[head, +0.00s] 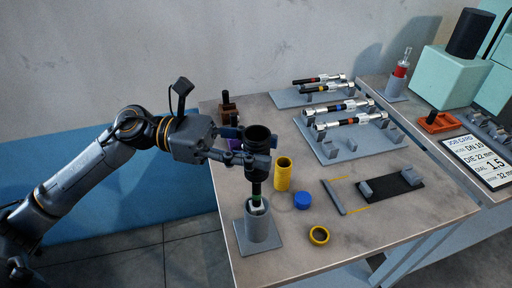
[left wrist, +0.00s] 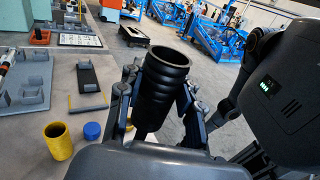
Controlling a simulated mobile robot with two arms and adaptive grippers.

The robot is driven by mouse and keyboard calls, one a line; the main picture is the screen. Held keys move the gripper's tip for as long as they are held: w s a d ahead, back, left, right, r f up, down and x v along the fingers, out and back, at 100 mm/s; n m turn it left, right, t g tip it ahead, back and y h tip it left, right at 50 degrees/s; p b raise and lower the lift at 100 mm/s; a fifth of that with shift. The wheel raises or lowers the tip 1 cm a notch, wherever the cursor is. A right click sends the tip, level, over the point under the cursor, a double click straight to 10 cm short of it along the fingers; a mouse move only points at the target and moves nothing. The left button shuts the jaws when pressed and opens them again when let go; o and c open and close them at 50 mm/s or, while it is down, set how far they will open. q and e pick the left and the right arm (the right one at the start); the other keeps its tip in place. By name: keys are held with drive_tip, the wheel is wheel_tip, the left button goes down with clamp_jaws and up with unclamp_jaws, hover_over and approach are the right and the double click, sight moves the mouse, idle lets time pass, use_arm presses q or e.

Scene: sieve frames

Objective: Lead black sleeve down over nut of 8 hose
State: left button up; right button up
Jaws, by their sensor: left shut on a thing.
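My left gripper (head: 258,158) is shut on the black sleeve (head: 257,136), a ribbed tube held upright with its wide open end up. The sleeve also shows between the fingers in the left wrist view (left wrist: 162,92). Directly below it, a dark hose with a green band (head: 256,188) stands upright in a grey holder (head: 262,230). A whitish nut (head: 257,208) shows at the holder's mouth, below the sleeve's lower end. The hose's upper part is hidden, so I cannot tell how far the sleeve surrounds it. My right gripper is not in view.
A yellow ribbed sleeve (head: 283,174), a blue cap (head: 303,201) and a yellow ring (head: 319,236) stand close to the right of the holder. Racks with several hoses (head: 345,138) lie farther back. A black plate (head: 398,186) lies at right.

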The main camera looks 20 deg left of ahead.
use_arm(q)
drive_tip(key=o, duration=1.1)
drive_tip(key=shift+a, duration=0.15)
drive_tip(key=a, duration=0.8)
drive_tip(key=s+a, duration=0.1)
drive_tip(key=a, duration=0.2)
drive_tip(key=shift+a, duration=0.4)
drive_tip(key=shift+w, duration=0.1)
